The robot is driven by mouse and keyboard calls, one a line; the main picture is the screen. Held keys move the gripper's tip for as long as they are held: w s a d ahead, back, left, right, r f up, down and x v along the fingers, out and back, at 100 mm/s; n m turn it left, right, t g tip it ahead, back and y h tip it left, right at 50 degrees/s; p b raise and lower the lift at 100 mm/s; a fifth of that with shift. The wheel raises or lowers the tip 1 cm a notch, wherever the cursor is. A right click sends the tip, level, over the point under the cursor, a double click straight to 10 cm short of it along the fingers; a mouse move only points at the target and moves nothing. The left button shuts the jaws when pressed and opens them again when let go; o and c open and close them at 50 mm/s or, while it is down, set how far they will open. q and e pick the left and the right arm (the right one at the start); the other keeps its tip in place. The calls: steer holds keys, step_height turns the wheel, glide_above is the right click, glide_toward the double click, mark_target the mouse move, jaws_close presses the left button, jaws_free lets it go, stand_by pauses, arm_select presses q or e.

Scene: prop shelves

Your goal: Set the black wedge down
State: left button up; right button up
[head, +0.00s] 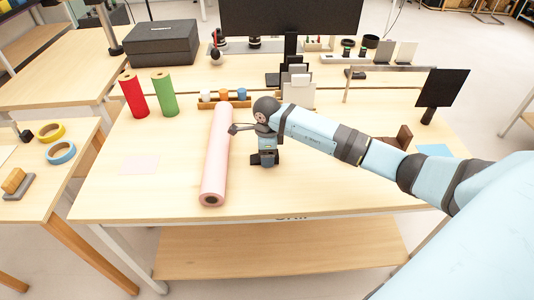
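My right arm comes in from the right, and its gripper (265,161) points down low over the middle of the table, just right of the pink roll. A dark shape is at the gripper's lower end. I cannot tell whether it is the black wedge or only my fingers, nor whether it touches the table. The fingertips are too small and dark to show whether they are open or shut. I cannot pick out the black wedge anywhere else for certain. My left gripper is not in view.
A long pink roll (217,155) lies close left of the gripper. Red (133,95) and green (165,94) rolls stand back left. A wooden rack (226,104) with small jars is behind. A brown bookend (404,137) stands right. The table's (320,190) front middle is clear.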

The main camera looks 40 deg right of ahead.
step_height(320, 180, up, 12)
steer(key=shift+f, duration=0.2)
stand_by(0.6)
